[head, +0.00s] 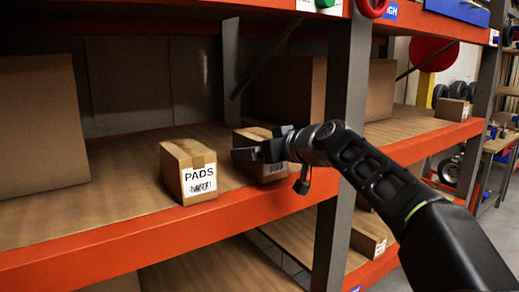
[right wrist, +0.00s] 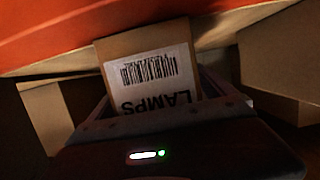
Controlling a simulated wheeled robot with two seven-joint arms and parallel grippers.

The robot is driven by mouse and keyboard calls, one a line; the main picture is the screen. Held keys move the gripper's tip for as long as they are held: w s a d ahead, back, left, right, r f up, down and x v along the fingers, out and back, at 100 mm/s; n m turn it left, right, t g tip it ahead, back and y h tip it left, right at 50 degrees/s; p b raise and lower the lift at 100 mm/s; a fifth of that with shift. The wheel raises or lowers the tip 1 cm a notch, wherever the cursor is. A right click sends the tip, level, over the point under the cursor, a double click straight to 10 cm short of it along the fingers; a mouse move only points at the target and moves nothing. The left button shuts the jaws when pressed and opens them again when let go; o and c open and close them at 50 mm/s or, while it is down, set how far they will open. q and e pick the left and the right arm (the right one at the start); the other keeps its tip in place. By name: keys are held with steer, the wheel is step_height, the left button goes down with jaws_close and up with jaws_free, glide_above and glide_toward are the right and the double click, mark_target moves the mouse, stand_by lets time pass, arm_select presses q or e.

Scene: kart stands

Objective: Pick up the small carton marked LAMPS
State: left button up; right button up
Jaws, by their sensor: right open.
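The LAMPS carton (head: 266,172) is a small brown box on the orange-edged shelf, right of the PADS carton (head: 188,172). In the right wrist view the LAMPS carton (right wrist: 150,75) shows its white label and barcode upside down. My right gripper (head: 263,146) is in front of it and hides part of its upper front in the head view. In the right wrist view the open jaws (right wrist: 158,105) have a finger on each side of the carton. Whether either finger touches it I cannot tell. My left gripper is not in view.
A grey upright post (head: 343,130) stands just right of the LAMPS carton, behind my right arm. A large brown box (head: 40,125) stands at the left and another (head: 300,90) behind the carton. The shelf's orange front beam (head: 120,238) runs below.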

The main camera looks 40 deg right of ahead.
steer(key=shift+c, duration=0.2)
stand_by(0.4)
steer(key=c, duration=2)
steer(key=shift+r, duration=0.1)
step_height(320, 180, up, 10)
steer(key=shift+p, duration=1.05)
